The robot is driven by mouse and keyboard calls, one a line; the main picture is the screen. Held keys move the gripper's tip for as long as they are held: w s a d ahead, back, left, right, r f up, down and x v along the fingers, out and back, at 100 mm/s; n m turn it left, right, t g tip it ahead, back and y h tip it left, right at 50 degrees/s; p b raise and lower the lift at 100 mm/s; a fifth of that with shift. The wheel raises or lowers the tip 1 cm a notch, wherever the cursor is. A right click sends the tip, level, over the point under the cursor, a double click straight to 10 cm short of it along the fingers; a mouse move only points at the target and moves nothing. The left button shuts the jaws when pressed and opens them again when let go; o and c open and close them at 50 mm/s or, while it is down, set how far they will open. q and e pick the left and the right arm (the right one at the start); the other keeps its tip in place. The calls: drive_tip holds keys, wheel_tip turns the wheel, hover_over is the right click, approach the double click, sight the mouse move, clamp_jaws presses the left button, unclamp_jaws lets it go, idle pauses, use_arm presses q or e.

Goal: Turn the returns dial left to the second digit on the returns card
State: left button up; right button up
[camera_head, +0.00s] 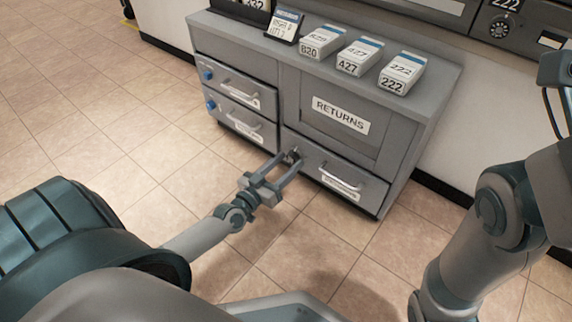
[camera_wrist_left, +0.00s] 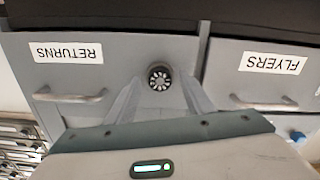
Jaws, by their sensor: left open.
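The returns dial (camera_head: 295,153) is a small dark knob at the upper left of the returns drawer (camera_head: 318,175). In the left wrist view the dial (camera_wrist_left: 159,78) shows a ring of light marks; its setting is too small to read. My left gripper (camera_head: 287,160) is open, its fingers pointing at the dial. In the left wrist view the two fingers stand on either side of the dial; I cannot tell whether they touch it. A small tilted card (camera_head: 285,24) stands on the cabinet top; its writing is not clearly legible, and I cannot tell whether it is the returns card.
The grey cabinet has a RETURNS panel (camera_head: 340,114) above the drawer. Handles project from the returns drawer (camera_head: 340,182) and the left drawers (camera_head: 240,93). Boxes marked 820 (camera_head: 322,43), 427 (camera_head: 358,57) and 222 (camera_head: 401,73) stand on top. The tiled floor (camera_head: 95,110) at left is clear.

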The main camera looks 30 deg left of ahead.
use_arm(q)
drive_tip(key=c, duration=1)
drive_tip(key=shift+c, duration=0.2)
drive_tip(key=shift+n+p, duration=0.3)
drive_tip(key=shift+n, duration=0.2)
